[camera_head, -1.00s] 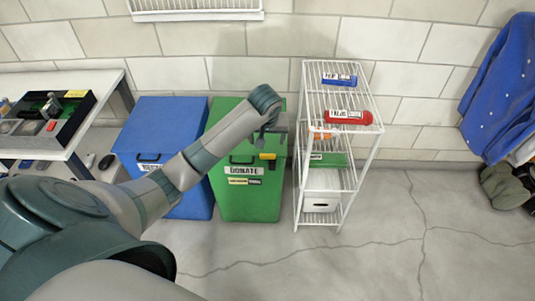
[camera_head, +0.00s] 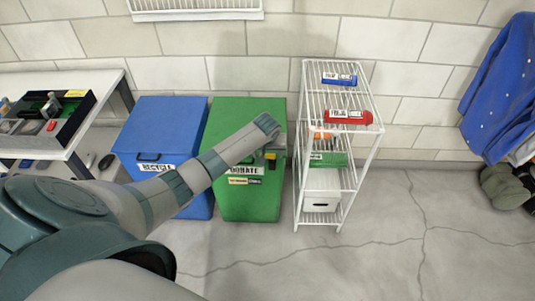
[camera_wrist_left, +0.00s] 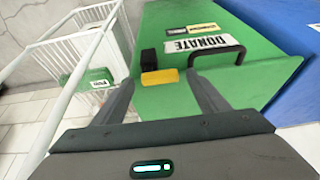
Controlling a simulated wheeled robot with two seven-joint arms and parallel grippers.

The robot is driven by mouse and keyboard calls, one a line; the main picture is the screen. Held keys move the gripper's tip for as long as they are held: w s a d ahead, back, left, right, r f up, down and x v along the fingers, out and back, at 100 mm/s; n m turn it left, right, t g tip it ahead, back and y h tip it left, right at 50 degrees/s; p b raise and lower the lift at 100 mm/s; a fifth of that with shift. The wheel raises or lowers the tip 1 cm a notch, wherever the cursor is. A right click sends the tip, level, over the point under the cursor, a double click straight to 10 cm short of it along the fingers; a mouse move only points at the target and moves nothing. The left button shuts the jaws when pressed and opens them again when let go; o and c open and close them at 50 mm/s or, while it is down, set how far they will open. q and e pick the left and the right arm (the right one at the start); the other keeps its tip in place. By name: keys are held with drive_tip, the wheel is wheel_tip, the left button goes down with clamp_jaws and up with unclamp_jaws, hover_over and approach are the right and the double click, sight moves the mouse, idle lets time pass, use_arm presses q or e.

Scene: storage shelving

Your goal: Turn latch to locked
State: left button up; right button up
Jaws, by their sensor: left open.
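The green bin (camera_head: 248,205) labelled DONATE stands on the floor between the blue bin and the white rack. A latch with a yellow part (camera_wrist_left: 159,76) and a black block (camera_wrist_left: 148,58) sits on its front near the edge; the latch (camera_head: 270,156) also shows in the head view. My left gripper (camera_wrist_left: 160,80) is open, its two fingers on either side of the yellow part, with no clear grip on it. In the head view my left gripper (camera_head: 271,143) is small at the bin's upper right front. A black handle (camera_wrist_left: 222,50) is beside the right finger.
A blue bin (camera_head: 150,115) labelled RECYCLE is left of the green bin. A white wire rack (camera_head: 333,95) with red and blue items stands close on the right. A table (camera_head: 90,84) with a tray is at the far left. Floor in front is clear.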

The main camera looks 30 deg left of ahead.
use_arm(q)
drive_tip(key=shift+w+a+f, duration=0.1)
drive_tip(key=shift+f, duration=0.2)
drive_tip(key=c, duration=1.1)
drive_tip(key=shift+o, duration=0.2)
